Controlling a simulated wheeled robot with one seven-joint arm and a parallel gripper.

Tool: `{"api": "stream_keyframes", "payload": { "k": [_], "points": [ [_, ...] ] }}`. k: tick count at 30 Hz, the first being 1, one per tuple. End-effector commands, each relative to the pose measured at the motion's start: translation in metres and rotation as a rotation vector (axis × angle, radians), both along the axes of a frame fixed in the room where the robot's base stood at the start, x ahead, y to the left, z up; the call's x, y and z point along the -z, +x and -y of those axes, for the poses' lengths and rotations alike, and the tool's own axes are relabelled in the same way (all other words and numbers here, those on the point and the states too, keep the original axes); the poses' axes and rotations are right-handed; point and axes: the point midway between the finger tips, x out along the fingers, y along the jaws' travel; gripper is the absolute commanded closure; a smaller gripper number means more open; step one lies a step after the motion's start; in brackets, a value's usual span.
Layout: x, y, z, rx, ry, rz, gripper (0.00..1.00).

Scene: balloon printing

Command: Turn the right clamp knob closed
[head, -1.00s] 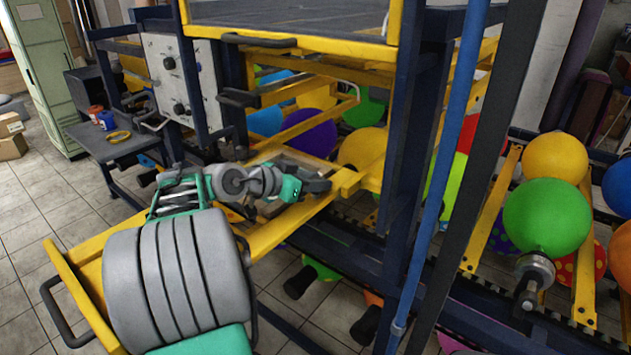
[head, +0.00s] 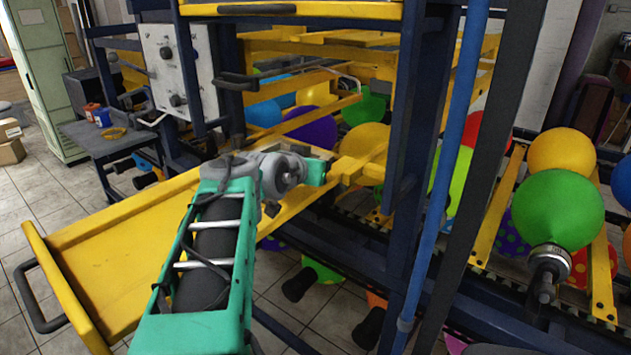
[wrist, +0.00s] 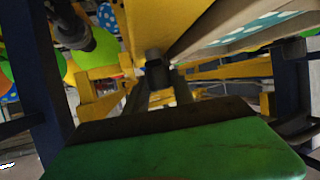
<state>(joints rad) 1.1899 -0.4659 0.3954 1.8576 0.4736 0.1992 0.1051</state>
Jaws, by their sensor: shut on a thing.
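My gripper (head: 327,158) reaches to the yellow end block (head: 352,172) of the machine's frame. Its green housing and grey wrist hide the clamp knob in the head view. In the wrist view, the two dark fingers of my gripper (wrist: 157,88) point forward, shut on a small dark part (wrist: 154,66), which seems to be the right clamp knob. A yellow beam (wrist: 160,25) lies just beyond it. The knob's turned position cannot be told.
A yellow tray (head: 110,255) sticks out at the left under my arm. A dark blue post (head: 408,180) and a blue pole (head: 450,160) stand close on the right. A grey control box (head: 180,70) with black knobs is at the back left. Balloons (head: 550,208) fill the racks.

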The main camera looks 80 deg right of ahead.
Motion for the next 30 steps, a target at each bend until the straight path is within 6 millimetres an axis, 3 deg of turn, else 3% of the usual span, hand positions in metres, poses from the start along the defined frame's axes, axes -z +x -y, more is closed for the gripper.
{"api": "stream_keyframes", "payload": {
  "k": [4, 18, 30],
  "points": [
    [0.0054, -0.0078, 0.0003, -0.121, -0.004, 0.0, 1.0],
    [0.0002, -0.0057, 0.0018, -0.527, 0.005, 0.0, 1.0],
    [-0.0004, -0.0012, 0.0008, -0.693, 0.003, 0.0, 1.0]
  ]
}}
